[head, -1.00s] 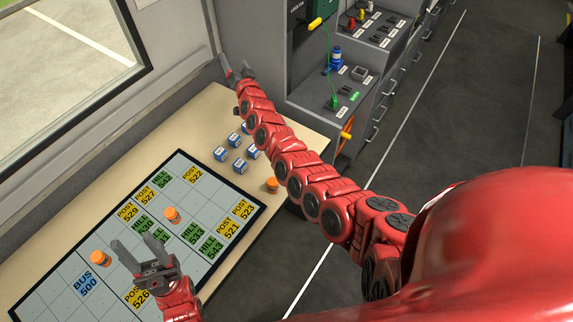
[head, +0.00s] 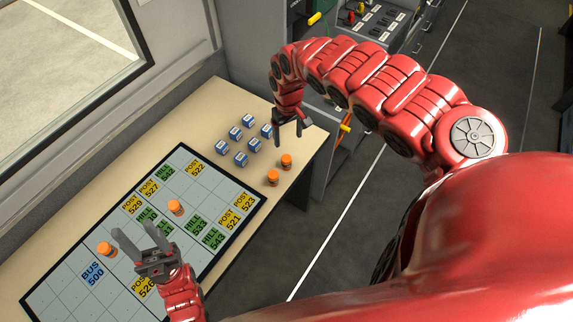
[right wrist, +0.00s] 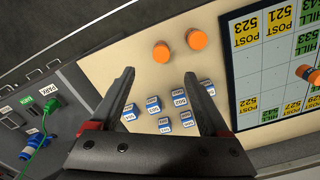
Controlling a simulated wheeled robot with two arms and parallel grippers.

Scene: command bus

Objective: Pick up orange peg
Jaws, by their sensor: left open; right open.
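Several orange pegs are in view. Two stand close together on the bare tan table near its right edge: one orange peg (head: 286,160) and a second orange peg (head: 272,178). They also show in the right wrist view, as one peg (right wrist: 161,53) and another peg (right wrist: 196,39). On the gridded board (head: 235,182) are a third peg (head: 176,207) and a fourth peg (head: 107,249). My right gripper (head: 288,142) is open and empty, pointing down just behind the two table pegs. My left gripper (head: 132,232) is open and empty above the board, near the fourth peg.
Several blue-and-white blocks (head: 240,159) stand on the table left of my right gripper. The board carries yellow, green and blue labels. A grey cabinet (head: 345,60) with switches stands behind the table's right end. The floor (head: 350,220) to the right is clear.

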